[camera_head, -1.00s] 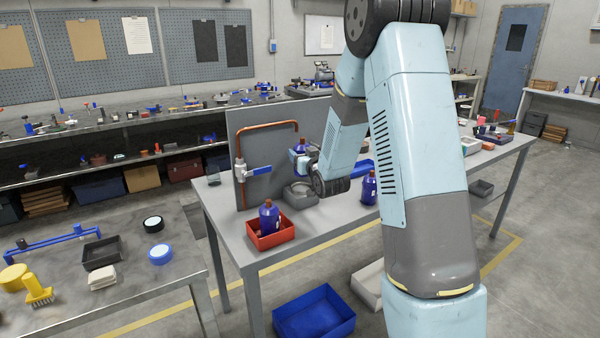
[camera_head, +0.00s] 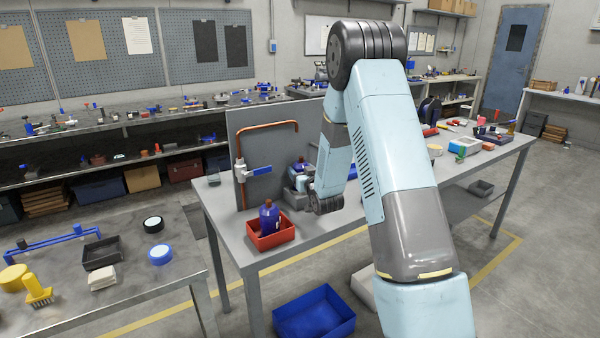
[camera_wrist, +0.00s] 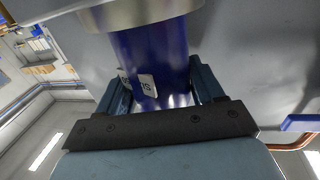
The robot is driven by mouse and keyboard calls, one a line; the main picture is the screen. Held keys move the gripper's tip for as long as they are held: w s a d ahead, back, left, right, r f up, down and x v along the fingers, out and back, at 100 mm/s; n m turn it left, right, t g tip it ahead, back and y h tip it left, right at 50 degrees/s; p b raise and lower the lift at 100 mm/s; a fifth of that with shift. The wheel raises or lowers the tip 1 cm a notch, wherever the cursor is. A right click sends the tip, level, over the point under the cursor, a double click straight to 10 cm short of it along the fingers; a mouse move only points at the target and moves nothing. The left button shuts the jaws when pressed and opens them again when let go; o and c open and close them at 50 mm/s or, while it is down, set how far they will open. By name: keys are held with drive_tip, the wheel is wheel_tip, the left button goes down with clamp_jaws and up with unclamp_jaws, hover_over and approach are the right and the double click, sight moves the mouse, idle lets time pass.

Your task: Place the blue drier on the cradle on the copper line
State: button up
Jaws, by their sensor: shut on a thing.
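The copper line (camera_head: 268,127) bends along the grey upright panel behind, with a blue-handled valve (camera_head: 258,171). My forearm and wrist partly hide the cradle.
A red bin (camera_head: 271,240) with a blue bottle (camera_head: 268,217) stands at the bench's front left corner. A blue bin (camera_head: 314,316) sits on the floor.

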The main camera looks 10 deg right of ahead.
drive_tip(key=o, duration=1.3)
drive_tip(key=shift+r, duration=0.1)
drive_tip(key=s+d, duration=0.1)
drive_tip(key=s, duration=1.1)
drive_tip(key=s+r+g+h, duration=0.2)
drive_tip(key=s+r+g, duration=0.4)
drive_tip(key=s+r, duration=0.65)
drive_tip(key=s+r+g, duration=0.3)
drive_tip(key=s, duration=0.9)
drive_tip(key=s+a+r+m+g, duration=0.1)
drive_tip(key=s+r+g, duration=0.2)
drive_tip(key=s, duration=0.9)
drive_tip(key=shift+s+a+r, duration=0.2)
drive_tip(key=shift+a+r, duration=0.05)
drive_tip(key=shift+r, duration=0.4)
